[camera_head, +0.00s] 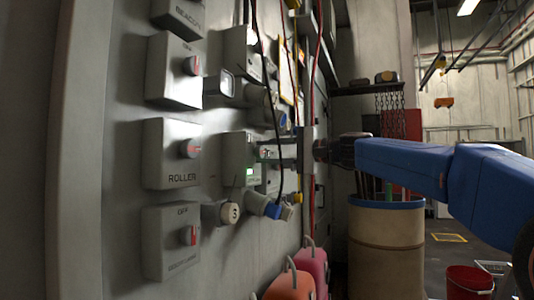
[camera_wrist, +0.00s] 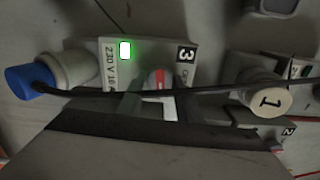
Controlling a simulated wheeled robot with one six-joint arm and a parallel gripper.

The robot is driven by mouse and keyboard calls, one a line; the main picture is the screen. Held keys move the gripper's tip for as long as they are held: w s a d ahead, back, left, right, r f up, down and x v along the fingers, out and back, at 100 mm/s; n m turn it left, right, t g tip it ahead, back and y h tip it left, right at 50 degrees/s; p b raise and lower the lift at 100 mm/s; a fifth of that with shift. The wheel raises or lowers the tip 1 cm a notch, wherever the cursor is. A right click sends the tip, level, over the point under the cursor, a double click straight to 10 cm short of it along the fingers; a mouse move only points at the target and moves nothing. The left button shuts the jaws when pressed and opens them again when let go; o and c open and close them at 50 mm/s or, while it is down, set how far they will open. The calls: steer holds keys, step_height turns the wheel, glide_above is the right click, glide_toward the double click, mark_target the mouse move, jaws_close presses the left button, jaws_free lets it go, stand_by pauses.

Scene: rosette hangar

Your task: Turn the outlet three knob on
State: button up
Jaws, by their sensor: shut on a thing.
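The outlet three box (camera_wrist: 185,58) is a grey housing with a black "3" label, seen sideways in the wrist view. Its small indicator (camera_wrist: 125,50) glows green. Its knob (camera_wrist: 157,82), red and white, sits between my fingers. My gripper (camera_wrist: 150,105) is shut on this knob; the fingers partly hide it, so its exact angle is hard to read. In the head view, my gripper (camera_head: 268,152) reaches from the right to the outlet box (camera_head: 238,150) on the wall; the knob is hidden there. A blue plug (camera_wrist: 28,78) sits in the outlet's socket.
A black cable crosses in front of the outlet. Switch boxes, including the roller box (camera_head: 170,155), line the wall at left. A barrel (camera_head: 385,250) stands below my arm; pink and orange containers (camera_head: 290,285) stand low by the wall.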

steer(key=shift+f+m, duration=0.1)
steer(key=shift+m, duration=0.6)
steer(key=o, duration=1)
steer(key=shift+o, duration=0.2)
steer(key=v, duration=1.7)
steer(key=shift+d, duration=0.25)
